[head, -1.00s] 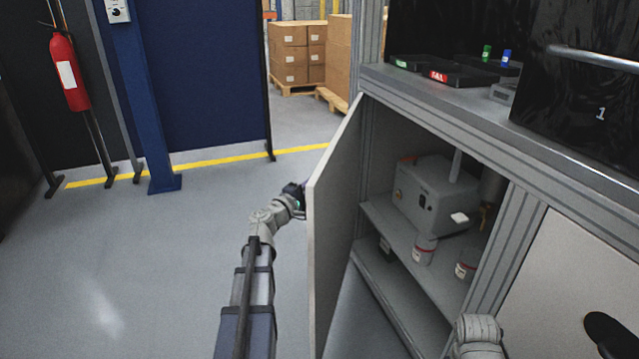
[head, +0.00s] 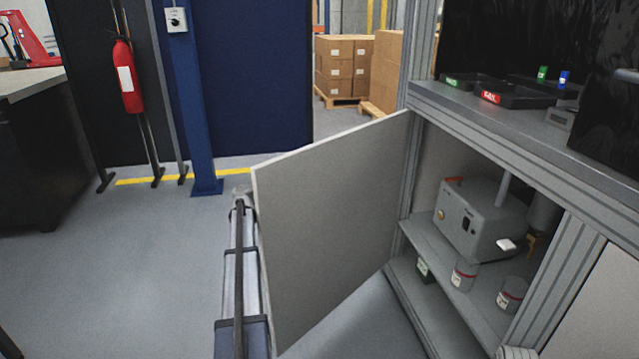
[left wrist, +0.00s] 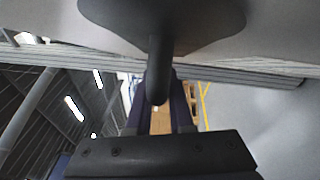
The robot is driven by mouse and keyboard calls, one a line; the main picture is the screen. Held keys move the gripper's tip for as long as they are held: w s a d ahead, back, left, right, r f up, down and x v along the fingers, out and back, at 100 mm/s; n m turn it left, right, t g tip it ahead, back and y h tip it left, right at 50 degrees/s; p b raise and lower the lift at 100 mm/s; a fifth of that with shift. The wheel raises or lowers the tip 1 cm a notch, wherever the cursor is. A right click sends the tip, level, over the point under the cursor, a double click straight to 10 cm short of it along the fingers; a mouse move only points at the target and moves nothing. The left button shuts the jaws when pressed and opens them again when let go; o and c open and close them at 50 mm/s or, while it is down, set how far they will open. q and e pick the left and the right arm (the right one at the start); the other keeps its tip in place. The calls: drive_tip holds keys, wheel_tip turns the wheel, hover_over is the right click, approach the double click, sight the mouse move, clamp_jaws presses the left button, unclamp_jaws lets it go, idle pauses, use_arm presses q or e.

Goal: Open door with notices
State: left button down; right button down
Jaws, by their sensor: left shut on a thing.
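The cabinet door (head: 335,215) stands swung well out from its frame, its plain grey inner face towards me in the head view. Its outer face is turned away there, so no notices show. In the left wrist view the door (left wrist: 275,28) fills the top, with a dark handle (left wrist: 158,62) standing out from it. My left gripper (left wrist: 163,92) is shut on this handle. In the head view that gripper is hidden behind the door, with only my arm showing along its left edge. My right gripper is not in view.
The open cabinet holds a grey machine (head: 480,218) and small labelled containers (head: 463,275) on its shelf (head: 440,258). A blue post (head: 190,110) and a fire extinguisher (head: 127,80) stand at the back left. A dark bench (head: 35,150) is at far left. The floor between is clear.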

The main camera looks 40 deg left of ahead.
use_arm(q)
drive_tip(key=shift+d, duration=0.2)
drive_tip(key=c, duration=0.8)
unclamp_jaws()
drive_tip(key=v, duration=0.7)
drive_tip(key=shift+s+a+b, duration=0.2)
drive_tip(key=shift+s+b, duration=0.1)
